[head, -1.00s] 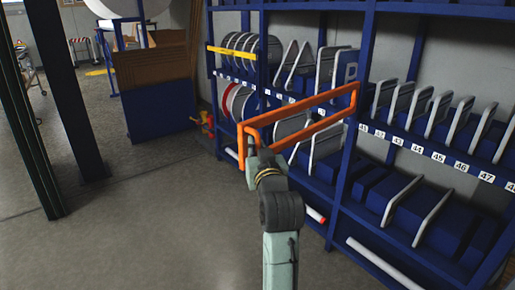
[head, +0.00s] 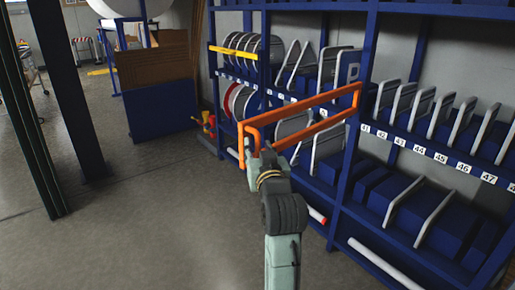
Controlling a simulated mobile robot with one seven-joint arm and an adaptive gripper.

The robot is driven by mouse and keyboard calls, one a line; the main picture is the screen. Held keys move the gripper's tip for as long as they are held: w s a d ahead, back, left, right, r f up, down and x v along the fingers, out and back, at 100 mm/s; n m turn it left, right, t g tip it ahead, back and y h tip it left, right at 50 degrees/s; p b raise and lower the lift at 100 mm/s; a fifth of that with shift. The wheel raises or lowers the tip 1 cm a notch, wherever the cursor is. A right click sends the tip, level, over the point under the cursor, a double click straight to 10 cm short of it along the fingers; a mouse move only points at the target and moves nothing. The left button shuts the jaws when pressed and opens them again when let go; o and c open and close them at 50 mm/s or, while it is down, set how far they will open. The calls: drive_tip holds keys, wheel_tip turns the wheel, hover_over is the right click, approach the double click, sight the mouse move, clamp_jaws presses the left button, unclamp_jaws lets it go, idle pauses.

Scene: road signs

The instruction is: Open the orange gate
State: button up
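The orange gate (head: 305,107) is a tubular frame across the front of the blue sign rack. Its right end meets a blue upright, and its left end stands out in front of the shelves. My gripper (head: 253,147) is at the left end of the gate, by its vertical end bar. It seems to touch or nearly touch that bar. My wrist hides part of the gripper and the fingers are too small to tell whether they are open or shut on the bar.
The blue rack (head: 343,180) holds several signs on numbered shelves. A yellow bar (head: 232,51) crosses the upper left bay. White tubes lie low along the rack front. A dark post (head: 72,90) stands at left. The floor (head: 165,220) left of my arm is clear.

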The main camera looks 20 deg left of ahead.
drive_tip(key=v, duration=0.6)
drive_tip(key=shift+s+d, duration=0.2)
drive_tip(key=shift+s, duration=0.15)
